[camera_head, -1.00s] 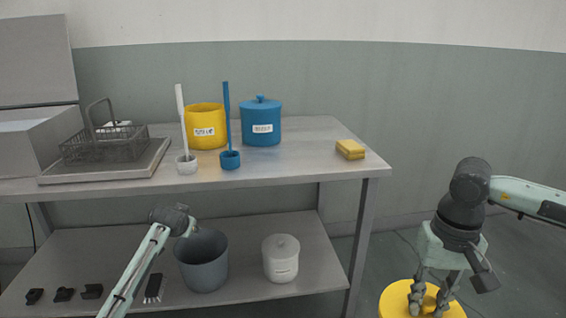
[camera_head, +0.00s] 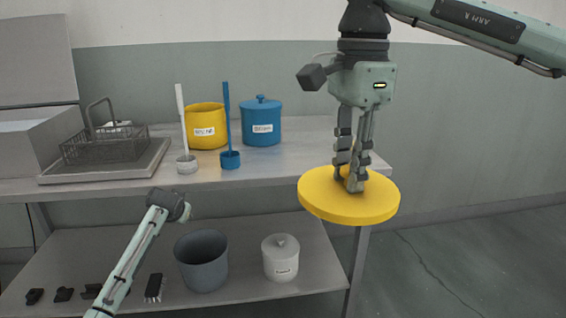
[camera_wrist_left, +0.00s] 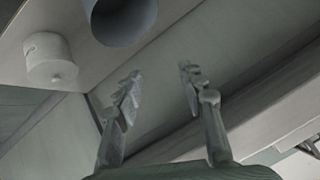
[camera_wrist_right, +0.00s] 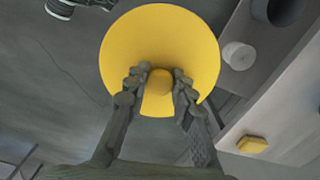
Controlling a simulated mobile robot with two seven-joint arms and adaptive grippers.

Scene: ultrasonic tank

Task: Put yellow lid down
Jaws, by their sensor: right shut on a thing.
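The yellow lid (camera_head: 325,199) is a flat round disc held level in the air by my right gripper (camera_head: 353,178), in front of the table's right end. In the right wrist view the fingers (camera_wrist_right: 160,82) are shut on the lid's knob (camera_wrist_right: 159,84), and the lid (camera_wrist_right: 135,45) is seen from above. The yellow pot (camera_head: 205,115) stands on the tabletop with no lid on it, left of the blue lidded pot (camera_head: 262,130). My left gripper (camera_wrist_left: 160,85) is open and empty in the left wrist view; the head view shows only its arm, low at the left.
The table (camera_head: 270,165) has free top at its right of the blue pot. Yellow sponges (camera_wrist_right: 252,145) lie near its right end. White (camera_head: 187,164) and blue (camera_head: 230,159) brushes stand upright near the front. A basket (camera_head: 105,145) sits left. A grey bucket (camera_head: 202,270) and white pot (camera_head: 281,262) are below.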

